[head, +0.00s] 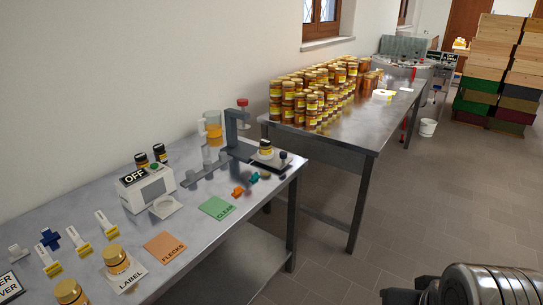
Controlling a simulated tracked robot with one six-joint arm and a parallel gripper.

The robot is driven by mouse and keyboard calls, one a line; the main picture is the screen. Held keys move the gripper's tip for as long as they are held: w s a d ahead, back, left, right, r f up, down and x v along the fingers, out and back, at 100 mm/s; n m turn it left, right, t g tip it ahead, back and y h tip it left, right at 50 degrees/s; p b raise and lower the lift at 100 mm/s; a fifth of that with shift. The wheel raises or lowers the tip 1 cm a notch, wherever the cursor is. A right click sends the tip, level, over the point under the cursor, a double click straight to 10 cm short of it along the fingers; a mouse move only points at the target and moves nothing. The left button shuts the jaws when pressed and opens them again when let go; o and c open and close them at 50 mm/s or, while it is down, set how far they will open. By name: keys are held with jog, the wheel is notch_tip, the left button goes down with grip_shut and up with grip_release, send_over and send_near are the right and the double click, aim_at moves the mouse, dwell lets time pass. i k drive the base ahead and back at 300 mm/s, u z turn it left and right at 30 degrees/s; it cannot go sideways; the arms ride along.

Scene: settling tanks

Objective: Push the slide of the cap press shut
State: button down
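The cap press (231,128) stands at the right end of the near steel table, a dark grey frame with a red knob on top. Its slide (266,160) sticks out to the right of the frame, towards the table's end. A small jar with a dark lid (265,146) stands upright on the slide. A dark knob (283,155) sits at the slide's outer end.
Green (217,208) and orange (165,247) mats, small orange and teal pieces, and an OFF-marked box (145,188) share the near table (205,235). A second table (345,140) holds many honey jars. The tiled floor (370,230) beside the tables is mostly clear.

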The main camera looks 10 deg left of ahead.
aim_at(277, 161)
jog(key=u, duration=0.35)
jog(key=i, duration=0.55)
jog(key=u, duration=0.8)
jog(key=i, duration=0.55)
jog(key=u, duration=0.35)
